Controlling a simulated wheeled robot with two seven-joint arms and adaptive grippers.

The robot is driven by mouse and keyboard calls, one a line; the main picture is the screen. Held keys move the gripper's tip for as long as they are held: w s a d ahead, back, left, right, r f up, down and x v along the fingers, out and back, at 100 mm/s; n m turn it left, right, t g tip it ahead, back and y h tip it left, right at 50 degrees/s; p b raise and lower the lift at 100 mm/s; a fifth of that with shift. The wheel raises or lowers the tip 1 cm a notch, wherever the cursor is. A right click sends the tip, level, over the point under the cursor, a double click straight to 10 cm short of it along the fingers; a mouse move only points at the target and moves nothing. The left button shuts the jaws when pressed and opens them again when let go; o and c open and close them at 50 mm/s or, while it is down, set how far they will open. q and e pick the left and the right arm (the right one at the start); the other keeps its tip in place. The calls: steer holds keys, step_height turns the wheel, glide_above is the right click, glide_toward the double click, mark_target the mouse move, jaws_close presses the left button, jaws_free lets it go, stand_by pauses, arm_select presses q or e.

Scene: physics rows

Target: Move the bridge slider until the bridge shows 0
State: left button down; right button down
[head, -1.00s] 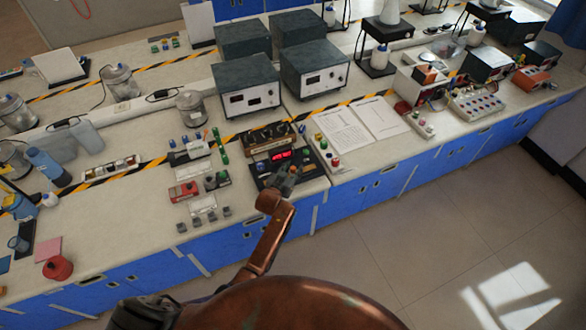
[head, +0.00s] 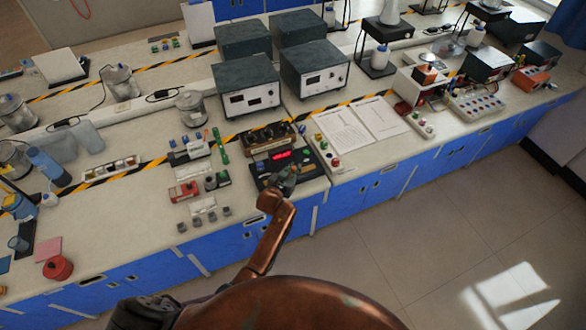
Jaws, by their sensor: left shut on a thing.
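The bridge is a black box with a lit red display (head: 282,155) near the front edge of the bench. The digits are too small to read with certainty. My left gripper (head: 287,177) is over the front part of this box, reaching in from below. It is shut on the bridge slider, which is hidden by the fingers. My right gripper is out of view.
A brown box with knobs (head: 268,137) stands just behind the bridge. Open papers (head: 345,130) lie to its right, and small red and green parts (head: 184,190) to its left. Large metered instruments (head: 247,88) stand further back.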

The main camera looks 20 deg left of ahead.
arm_select(q)
steer(key=shift+w+d, duration=0.3)
steer(key=shift+d, duration=0.1)
steer(key=c, duration=1.8)
jaws_free()
steer(key=shift+s, duration=0.15)
steer(key=v, duration=1.1)
steer(key=shift+s+r, duration=0.25)
steer(key=shift+s, duration=0.05)
steer(key=shift+a, duration=0.15)
